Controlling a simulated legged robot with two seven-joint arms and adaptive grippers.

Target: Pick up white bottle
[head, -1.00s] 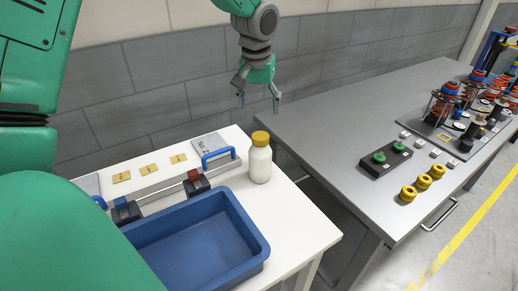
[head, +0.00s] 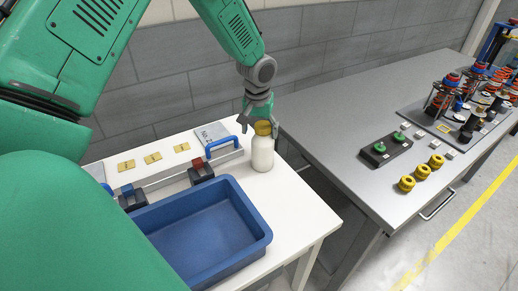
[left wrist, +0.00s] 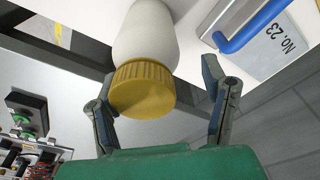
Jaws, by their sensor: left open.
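The white bottle (head: 262,154) with a yellow cap stands upright on the white table (head: 285,215), near its right edge. My left gripper (head: 259,122) is above the bottle, pointing down, with its fingers around the cap area. In the left wrist view, the bottle (left wrist: 146,35) and its ribbed yellow cap (left wrist: 142,90) lie between the two open fingers of the gripper (left wrist: 160,95). Gaps show between the cap and the fingers, clearest on the right finger's side. My right gripper is not in view.
A blue bin (head: 205,235) sits on the table left of the bottle. A fixture with a blue handle (head: 222,146) is close behind-left. The grey table (head: 330,130) to the right holds green buttons (head: 380,147), yellow knobs (head: 407,183) and spring assemblies (head: 445,92).

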